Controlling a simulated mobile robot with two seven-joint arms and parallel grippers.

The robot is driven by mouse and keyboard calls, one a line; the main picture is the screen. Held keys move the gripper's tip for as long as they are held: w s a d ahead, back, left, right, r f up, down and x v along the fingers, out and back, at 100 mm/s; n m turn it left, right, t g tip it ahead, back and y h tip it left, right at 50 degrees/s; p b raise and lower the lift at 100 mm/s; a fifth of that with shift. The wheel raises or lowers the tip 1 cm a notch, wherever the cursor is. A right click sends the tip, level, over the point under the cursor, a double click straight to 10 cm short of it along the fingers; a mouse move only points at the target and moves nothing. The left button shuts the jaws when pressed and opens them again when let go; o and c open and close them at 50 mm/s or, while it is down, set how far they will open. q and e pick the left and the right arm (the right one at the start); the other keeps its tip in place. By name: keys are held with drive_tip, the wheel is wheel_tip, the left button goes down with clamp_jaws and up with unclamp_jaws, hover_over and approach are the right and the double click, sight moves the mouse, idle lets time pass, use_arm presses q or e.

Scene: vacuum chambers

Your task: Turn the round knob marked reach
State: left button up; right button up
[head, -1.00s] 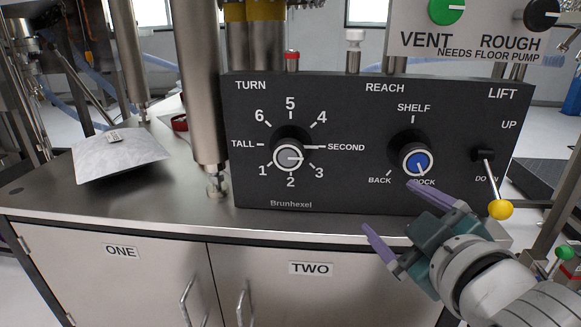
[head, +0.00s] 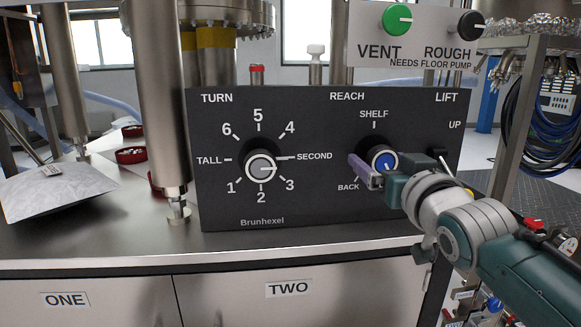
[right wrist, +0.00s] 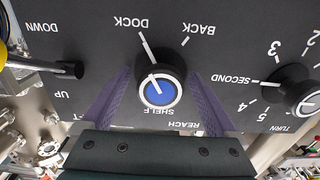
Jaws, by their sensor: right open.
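The reach knob (head: 384,157) is round and black with a blue cap and a white pointer line, on the black control panel (head: 300,215). In the right wrist view the knob (right wrist: 160,88) sits between my two purple fingers, and its pointer is toward DOCK. My right gripper (head: 374,168) is open at the knob, one finger on each side. A dark gap shows between fingers and knob, so I see no clear contact. In the head view the gripper hides the DOCK label. My left gripper is not in view.
The turn knob (head: 261,167) is left of the reach knob, pointing near SECOND. The lift lever (right wrist: 62,69) is close by on the other side. The vent and rough panel (head: 420,52) stands above.

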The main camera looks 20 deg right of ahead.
drive_tip(key=shift+w, duration=0.1)
drive_tip(key=shift+c, duration=0.3)
drive_tip(key=c, duration=1.3)
